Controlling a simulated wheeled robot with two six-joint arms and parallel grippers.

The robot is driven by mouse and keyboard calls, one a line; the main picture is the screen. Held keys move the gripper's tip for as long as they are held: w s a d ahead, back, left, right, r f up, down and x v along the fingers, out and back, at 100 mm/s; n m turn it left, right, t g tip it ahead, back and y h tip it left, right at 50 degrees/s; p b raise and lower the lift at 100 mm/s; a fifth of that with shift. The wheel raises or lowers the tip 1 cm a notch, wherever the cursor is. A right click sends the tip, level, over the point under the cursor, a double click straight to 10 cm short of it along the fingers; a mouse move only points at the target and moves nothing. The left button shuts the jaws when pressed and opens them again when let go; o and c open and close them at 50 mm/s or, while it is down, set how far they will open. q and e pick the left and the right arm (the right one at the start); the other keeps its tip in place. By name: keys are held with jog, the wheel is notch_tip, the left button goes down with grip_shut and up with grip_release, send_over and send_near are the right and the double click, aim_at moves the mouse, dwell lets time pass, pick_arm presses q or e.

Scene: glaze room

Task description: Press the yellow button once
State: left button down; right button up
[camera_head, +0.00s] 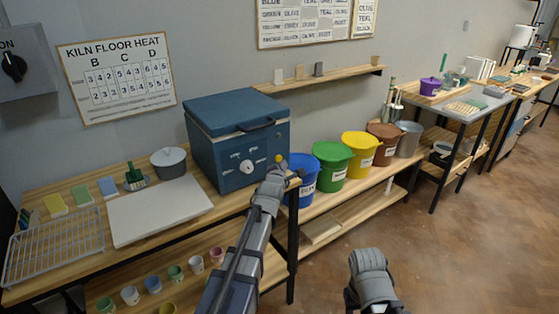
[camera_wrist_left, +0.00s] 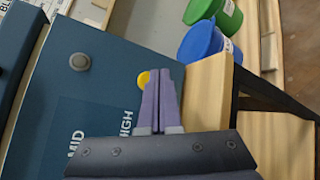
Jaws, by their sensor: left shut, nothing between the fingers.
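The yellow button (camera_head: 279,158) is a small round cap near the right edge of the blue kiln's (camera_head: 212,158) front. It also shows in the left wrist view (camera_wrist_left: 143,78), partly covered by the fingers. My left gripper (camera_head: 284,168) is shut and empty, its fingertips right by the button. In the left wrist view the shut fingers (camera_wrist_left: 158,80) overlap the button's right side; whether they touch it I cannot tell.
The kiln's dial (camera_head: 247,167) is left of the button. A white board (camera_head: 160,208) and wire rack (camera_head: 55,245) lie on the bench. Blue (camera_head: 302,175), green (camera_head: 332,160) and yellow (camera_head: 360,152) buckets stand close right of my left gripper. The floor at right is clear.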

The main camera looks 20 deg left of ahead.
pick_arm(q)
jog(key=shift+w+a, duration=0.1)
jog(key=shift+a, duration=0.05)
jog(key=shift+w+a, duration=0.2)
jog(key=shift+w+a, duration=0.25)
jog(key=shift+a, duration=0.1)
dwell(0.9)
dwell(0.3)
jog(key=shift+s+d, duration=0.55)
jog(key=shift+d, duration=0.1)
jog(key=shift+s+d, duration=0.8)
jog(key=shift+d, duration=0.2)
jog(key=shift+s+d, duration=0.75)
jog(key=shift+d, duration=0.25)
